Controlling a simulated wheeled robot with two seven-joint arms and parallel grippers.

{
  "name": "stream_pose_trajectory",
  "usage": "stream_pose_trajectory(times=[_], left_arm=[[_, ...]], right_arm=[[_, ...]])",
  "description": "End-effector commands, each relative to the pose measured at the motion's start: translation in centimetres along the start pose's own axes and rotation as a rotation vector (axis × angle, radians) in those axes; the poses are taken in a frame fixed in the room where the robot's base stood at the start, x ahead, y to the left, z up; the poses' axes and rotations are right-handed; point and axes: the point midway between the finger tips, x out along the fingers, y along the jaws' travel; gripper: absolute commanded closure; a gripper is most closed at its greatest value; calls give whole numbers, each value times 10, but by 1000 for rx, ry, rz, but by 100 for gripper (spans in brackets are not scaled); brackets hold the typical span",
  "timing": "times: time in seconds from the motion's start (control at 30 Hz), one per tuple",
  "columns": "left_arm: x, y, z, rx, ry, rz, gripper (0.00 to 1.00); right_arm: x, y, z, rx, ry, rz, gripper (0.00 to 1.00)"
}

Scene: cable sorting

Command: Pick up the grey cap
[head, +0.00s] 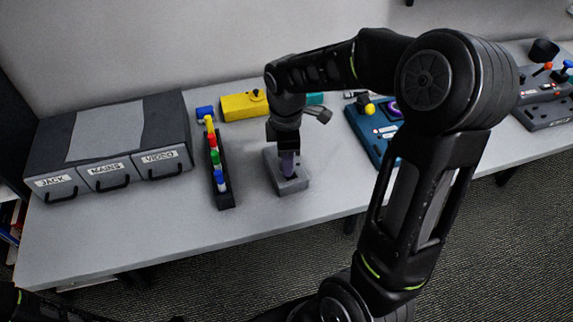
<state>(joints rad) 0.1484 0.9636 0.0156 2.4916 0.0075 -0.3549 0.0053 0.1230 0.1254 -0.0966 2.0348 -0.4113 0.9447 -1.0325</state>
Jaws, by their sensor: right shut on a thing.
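My right gripper (288,150) points straight down over a small grey block (293,187) near the middle of the table. It is shut on a narrow grey-purple piece (287,163), which appears to be the grey cap. The piece is upright and its lower end is at the opening in the top of the block. I cannot tell whether it is still seated there. The gripper hides its upper part. My left gripper is not in view.
A black rack (226,201) with several coloured pieces stands just left of the block. A drawer unit (110,150) is at the left, a yellow box (240,107) behind. A blue panel (368,133) is at the right, partly behind my right arm. The table front is clear.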

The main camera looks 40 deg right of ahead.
Motion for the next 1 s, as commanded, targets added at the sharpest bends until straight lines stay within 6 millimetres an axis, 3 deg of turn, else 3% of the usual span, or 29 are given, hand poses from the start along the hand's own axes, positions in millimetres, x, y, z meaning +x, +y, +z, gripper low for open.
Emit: stream_pose_trajectory(times=[0.4,1.0], left_arm=[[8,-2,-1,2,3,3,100],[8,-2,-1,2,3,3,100]], right_arm=[[-73,0,0,0,1,2,100],[-80,0,0,0,0,-1,100]])
